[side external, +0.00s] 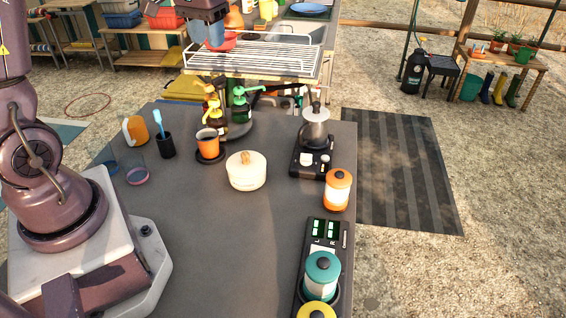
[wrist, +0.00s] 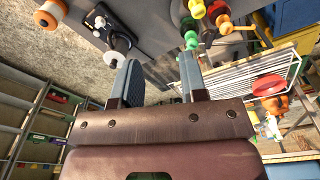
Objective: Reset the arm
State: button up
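My gripper (side external: 212,38) is at the top of the side view, raised above the wire rack (side external: 250,60) at the table's far end. In the wrist view my gripper (wrist: 158,72) shows its two grey-blue fingers spread apart with nothing held between them. The wire rack (wrist: 245,80) lies to the right of the fingers there. A red bowl (side external: 224,43) shows right by the fingers in the side view; in the wrist view the red bowl (wrist: 268,86) is well off to the right. The middle of my arm is out of the side view.
On the grey table (side external: 215,250) stand a cream lidded pot (side external: 246,172), an orange cup (side external: 207,146), pump bottles (side external: 241,104), a kettle on a burner (side external: 315,130), an orange canister (side external: 338,189) and a teal canister (side external: 321,275). The table's front middle is clear.

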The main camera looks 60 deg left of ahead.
jog(key=s+d+r+m+t, duration=0.2)
jog(key=s+d, duration=0.5)
jog(key=d, duration=0.1)
jog(key=s+d+r+m+t, duration=0.2)
jog(key=s+d, duration=0.5)
jog(key=d, duration=0.2)
jog(key=shift+d+r+t, duration=0.3)
jog(key=shift+r, duration=0.1)
